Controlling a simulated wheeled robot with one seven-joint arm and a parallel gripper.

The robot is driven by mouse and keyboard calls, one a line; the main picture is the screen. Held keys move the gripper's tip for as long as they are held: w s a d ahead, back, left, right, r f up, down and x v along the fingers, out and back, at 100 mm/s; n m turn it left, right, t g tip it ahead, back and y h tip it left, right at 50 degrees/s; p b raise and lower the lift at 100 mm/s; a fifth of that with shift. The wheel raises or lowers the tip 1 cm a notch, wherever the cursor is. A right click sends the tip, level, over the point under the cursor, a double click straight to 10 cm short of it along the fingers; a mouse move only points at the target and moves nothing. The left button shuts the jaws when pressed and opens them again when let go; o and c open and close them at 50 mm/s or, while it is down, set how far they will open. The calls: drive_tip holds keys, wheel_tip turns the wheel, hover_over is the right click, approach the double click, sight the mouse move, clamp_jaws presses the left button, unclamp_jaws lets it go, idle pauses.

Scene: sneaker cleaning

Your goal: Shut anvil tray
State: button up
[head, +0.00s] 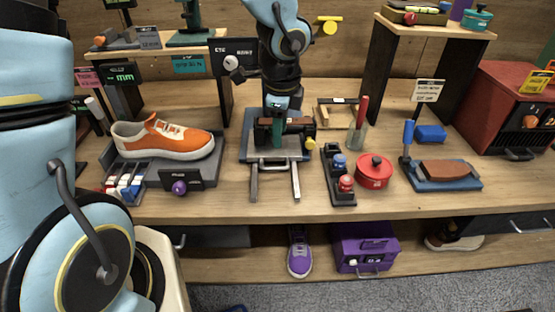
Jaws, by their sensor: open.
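The press with the anvil tray stands at the middle of the bench in the head view, on a blue-grey base plate (245,150). Two pale grey rails (254,185) run forward from the plate toward the bench's front edge. What looks like the front of the anvil tray (275,161) is a narrow grey bar at their rear end. My gripper (284,129) is over the press, open; its fingertips are hard to make out. My wrist hides much of the press. I cannot tell whether it touches the tray.
An orange sneaker (165,138) on a grey stand is left of the press. A black holder (336,178) with small bottles and a red pot (374,171) are close on its right. The bench front between the rails and the grey stand is clear.

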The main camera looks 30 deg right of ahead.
sight(277, 169)
drive_tip(key=f+n, duration=0.1)
drive_tip(key=f, duration=0.2)
drive_tip(key=w+f+n+b, duration=0.1)
drive_tip(key=f, duration=0.3)
drive_tip(key=f+n+b, duration=0.1)
drive_tip(key=f, duration=0.2)
drive_tip(key=shift+w+a+f, duration=0.1)
drive_tip(key=shift+w+f, duration=0.05)
drive_tip(key=shift+f, duration=0.2)
drive_tip(key=shift+c, duration=0.3)
clamp_jaws()
idle(0.9)
